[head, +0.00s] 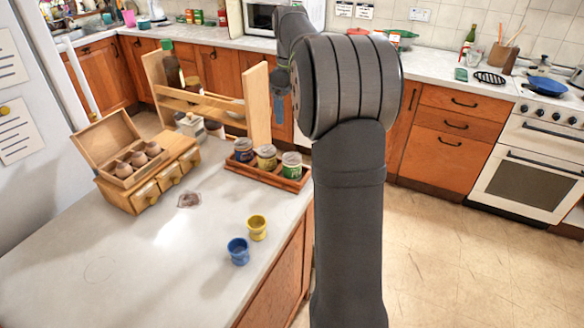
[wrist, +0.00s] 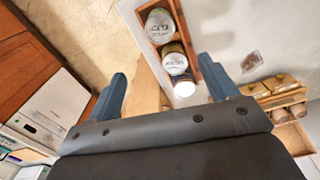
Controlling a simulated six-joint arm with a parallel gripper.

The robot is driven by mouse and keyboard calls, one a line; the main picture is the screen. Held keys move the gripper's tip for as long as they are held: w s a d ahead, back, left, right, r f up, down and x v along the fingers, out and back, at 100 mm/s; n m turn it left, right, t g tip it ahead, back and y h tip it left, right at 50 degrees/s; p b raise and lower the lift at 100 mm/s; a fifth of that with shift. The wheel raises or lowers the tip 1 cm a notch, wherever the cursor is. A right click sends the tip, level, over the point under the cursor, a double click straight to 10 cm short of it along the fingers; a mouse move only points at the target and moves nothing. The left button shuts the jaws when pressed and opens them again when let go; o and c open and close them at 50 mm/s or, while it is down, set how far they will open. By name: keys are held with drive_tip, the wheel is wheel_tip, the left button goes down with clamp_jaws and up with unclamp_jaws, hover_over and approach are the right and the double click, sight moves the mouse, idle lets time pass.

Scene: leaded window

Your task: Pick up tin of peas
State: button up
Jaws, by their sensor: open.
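Three tins stand in a wooden tray (head: 262,179) at the far right edge of the island. The tin with a green label (head: 291,167), which looks like the tin of peas, is at the tray's right end; it also seems to be the top tin in the wrist view (wrist: 160,25). Beside it are a yellow-brown tin (head: 266,157) and a blue tin (head: 243,150). My gripper (wrist: 162,68) is open and empty, with its blue fingers spread in the wrist view. In the head view a blue finger (head: 278,104) shows beyond the tray; the rest is largely hidden by my arm.
A wooden rack (head: 257,105) stands behind the tray. A drawer box (head: 150,190) with an open lid holds small pots at left. A blue cup (head: 238,251) and a yellow cup (head: 257,227) stand in front. The island's near left is clear.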

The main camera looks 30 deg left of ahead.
approach(292, 158)
drive_tip(key=f, duration=0.5)
drive_tip(key=shift+w+a+f, duration=0.15)
drive_tip(key=shift+a+f, duration=0.05)
drive_tip(key=shift+a, duration=0.05)
drive_tip(key=shift+d+f, duration=0.2)
drive_tip(key=shift+f, duration=2.55)
drive_tip(key=c, duration=1.1)
drive_tip(key=shift+c, duration=0.6)
drive_tip(key=shift+r, duration=0.15)
